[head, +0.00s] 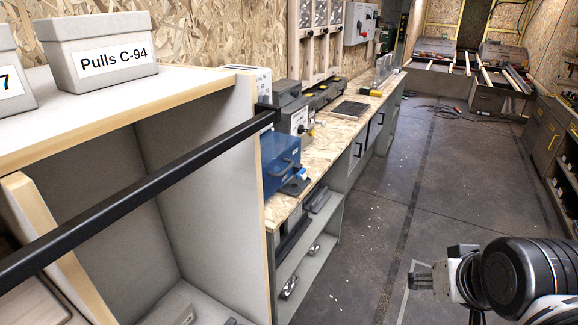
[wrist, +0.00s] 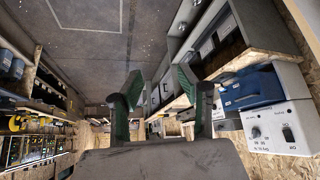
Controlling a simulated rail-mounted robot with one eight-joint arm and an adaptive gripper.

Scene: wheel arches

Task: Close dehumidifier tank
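The dehumidifier (head: 293,122) appears to be the pale grey unit with a control panel on the workbench, left of centre in the head view. Its blue tank (head: 280,160) sticks out below the panel toward the aisle. In the wrist view, which looks upside down, the dehumidifier body (wrist: 278,130) with its dial and switch is at the right, and the blue tank (wrist: 252,88) shows above it. My gripper (wrist: 158,84) has its two green-padded fingers spread, with nothing between them. It is out over the aisle, apart from the tank.
The wooden workbench (head: 335,140) runs away along the left wall, with an open shelf below. A shelf cabinet (head: 210,160) and a black bar (head: 150,180) stand in front, near the camera. The floor (head: 400,190) of the aisle is mostly clear. Cables lie farther back.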

